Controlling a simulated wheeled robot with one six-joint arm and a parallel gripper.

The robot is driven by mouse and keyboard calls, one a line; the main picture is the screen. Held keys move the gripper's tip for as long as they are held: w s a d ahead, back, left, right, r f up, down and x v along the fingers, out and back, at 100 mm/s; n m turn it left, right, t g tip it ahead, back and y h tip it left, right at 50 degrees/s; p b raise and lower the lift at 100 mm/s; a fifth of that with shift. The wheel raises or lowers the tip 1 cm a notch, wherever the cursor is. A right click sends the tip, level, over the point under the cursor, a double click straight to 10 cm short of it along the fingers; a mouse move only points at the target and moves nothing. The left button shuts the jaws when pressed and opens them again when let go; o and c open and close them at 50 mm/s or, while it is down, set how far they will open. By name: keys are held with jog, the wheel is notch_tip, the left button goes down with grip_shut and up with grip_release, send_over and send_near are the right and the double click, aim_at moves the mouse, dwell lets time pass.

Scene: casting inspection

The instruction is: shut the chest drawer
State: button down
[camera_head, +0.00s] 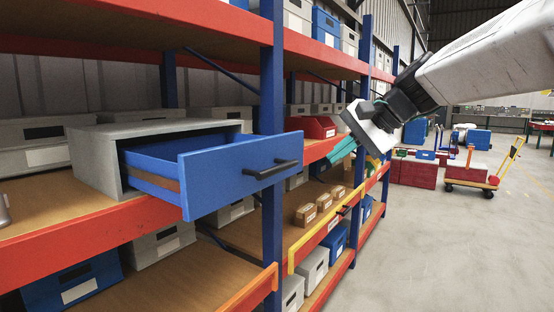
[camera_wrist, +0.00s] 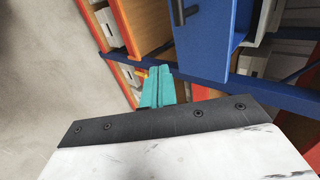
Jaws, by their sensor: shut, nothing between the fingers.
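The chest is a grey box (camera_head: 90,160) on the shelf at the left. Its blue drawer (camera_head: 228,172) is pulled well out, and the drawer front overhangs the orange shelf edge. A black handle (camera_head: 272,169) is on the drawer front. In the wrist view the blue drawer front (camera_wrist: 208,45) is at the upper right, with its black handle (camera_wrist: 184,12) at the top. My gripper (camera_head: 341,151) is to the right of the drawer front, apart from it. Its teal fingers also show in the wrist view (camera_wrist: 158,82), shut together and empty.
A blue rack post (camera_head: 271,100) stands behind the drawer front. Orange shelf edges (camera_head: 90,231) run along the rack. Small brown boxes (camera_head: 307,214) and a yellow rail (camera_head: 325,232) are on the lower shelf.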

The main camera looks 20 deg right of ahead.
aim_at(297, 170)
jog(key=x, duration=0.3)
jog(key=w+r+x, duration=0.1)
jog(key=x, duration=0.3)
jog(key=a+r+x, duration=0.1)
jog(key=x, duration=0.3)
jog(key=shift+w+a+f, duration=0.1)
jog(key=shift+w, duration=0.2)
